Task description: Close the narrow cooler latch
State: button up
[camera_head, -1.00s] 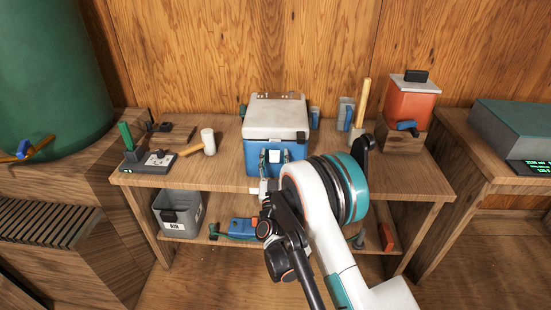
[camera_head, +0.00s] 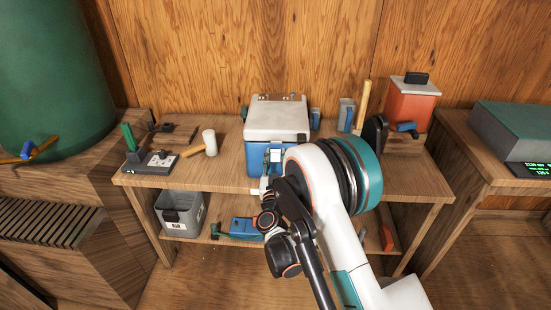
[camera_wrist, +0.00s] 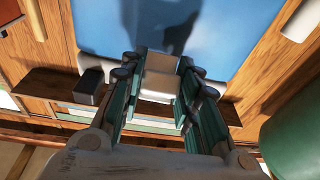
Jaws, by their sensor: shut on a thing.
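The cooler has a pale grey lid (camera_head: 277,118) and a blue body (camera_head: 256,158). It stands on the workbench with the lid lying down on the body. A narrow pale latch (camera_wrist: 162,68) is at its blue front face. My gripper (camera_head: 274,167) is at the cooler's front, partly hidden by my arm in the head view. In the wrist view, the fingers of my gripper (camera_wrist: 161,75) lie on both sides of the latch and are shut on it. Whether the latch is hooked to the lid cannot be told.
A mallet (camera_head: 208,143) lies left of the cooler. A grey bin (camera_head: 181,215) and a blue item (camera_head: 245,227) are on the lower shelf. The bench front between mallet and cooler is clear.

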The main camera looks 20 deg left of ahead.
jog(key=shift+w+r+g+h+p, duration=0.1)
jog(key=shift+r+g+h+p, duration=0.2)
jog(key=shift+g+p, duration=0.45)
jog(key=shift+w+r+g+h+p, duration=0.1)
jog(key=shift+r+g+h+p, duration=0.2)
jog(key=shift+g+p, duration=0.4)
jog(key=shift+a+g, duration=0.1)
jog(key=shift+g, duration=0.25)
jog(key=o, duration=1.1)
jog(key=shift+c, duration=0.2)
jog(key=v, duration=0.7)
jog(key=shift+s, duration=0.2)
